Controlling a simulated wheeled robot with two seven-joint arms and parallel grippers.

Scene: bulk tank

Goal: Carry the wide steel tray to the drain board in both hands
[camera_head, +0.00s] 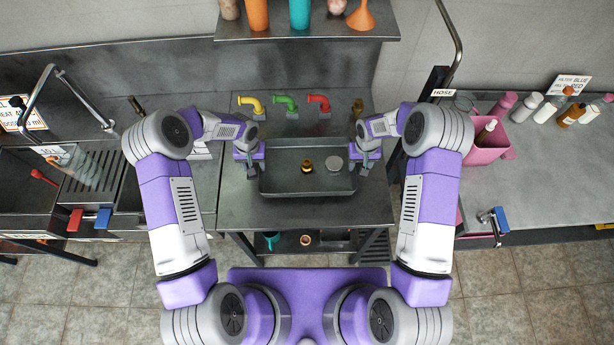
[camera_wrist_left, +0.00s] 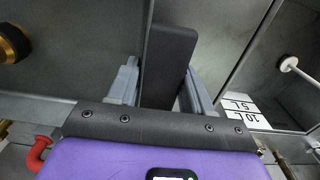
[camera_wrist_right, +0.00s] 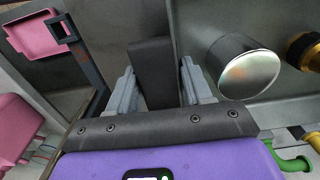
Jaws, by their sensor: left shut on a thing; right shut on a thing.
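The wide steel tray (camera_head: 290,181) is in the middle of the head view, over the steel table. It holds a brass fitting (camera_head: 307,166) and a round steel piece (camera_head: 335,163). My left gripper (camera_head: 251,167) is shut on the black handle (camera_wrist_left: 168,62) at the tray's left end. My right gripper (camera_head: 364,166) is shut on the black handle (camera_wrist_right: 152,70) at its right end. The tray looks level. I cannot tell whether it touches the table. The drain board (camera_head: 95,175) seems to be the ribbed surface by the sink at left.
Yellow, green and red bent pipes (camera_head: 288,104) stand behind the tray. A shelf (camera_head: 300,30) with bottles hangs above. A tall tap (camera_head: 50,85) rises at the left. A pink bin (camera_head: 487,143) sits on the right counter. The table's front strip (camera_head: 300,214) is bare.

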